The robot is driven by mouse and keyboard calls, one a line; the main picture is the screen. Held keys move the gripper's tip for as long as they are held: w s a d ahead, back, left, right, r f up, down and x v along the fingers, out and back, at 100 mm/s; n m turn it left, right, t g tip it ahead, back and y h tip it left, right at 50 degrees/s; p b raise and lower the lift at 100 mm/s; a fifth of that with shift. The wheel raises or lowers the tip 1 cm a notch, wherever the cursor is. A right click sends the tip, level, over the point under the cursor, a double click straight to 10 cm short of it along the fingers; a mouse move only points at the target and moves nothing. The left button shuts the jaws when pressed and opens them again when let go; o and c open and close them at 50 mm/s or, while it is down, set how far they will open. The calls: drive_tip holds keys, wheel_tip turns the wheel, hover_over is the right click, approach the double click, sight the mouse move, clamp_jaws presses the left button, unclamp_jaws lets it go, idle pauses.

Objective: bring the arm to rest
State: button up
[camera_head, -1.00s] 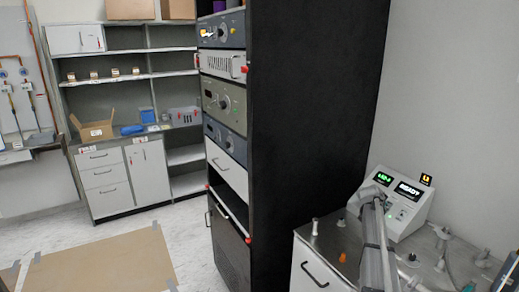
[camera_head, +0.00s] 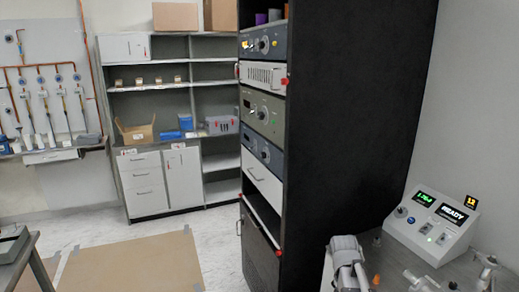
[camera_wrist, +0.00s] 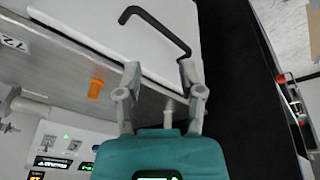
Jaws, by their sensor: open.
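My gripper (camera_wrist: 160,70) shows in the wrist view with its two grey fingers spread apart on a teal body. Nothing is held between the fingertips. Behind them are the grey bench top and a white drawer front (camera_wrist: 110,25) with a black bar handle (camera_wrist: 155,22). In the head view a grey part of my arm (camera_head: 348,262) stands at the bottom, over the bench on the right. The gripper itself cannot be made out there.
A control box (camera_head: 432,224) with lit displays, one reading READY, stands on the bench. An orange knob (camera_wrist: 96,88) is left of my gripper. A tall black rack (camera_head: 350,110) stands beside the bench. Shelves (camera_head: 150,88) stand behind; a tan floor sheet (camera_head: 135,265) lies clear.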

drive_tip(key=s+a+n+g+y, duration=0.2)
drive_tip(key=s+a+n, duration=0.2)
drive_tip(key=s+a, duration=0.7)
drive_tip(key=shift+s+f+n, duration=0.2)
drive_tip(key=shift+f+n, duration=0.1)
drive_tip(key=shift+s, duration=0.15)
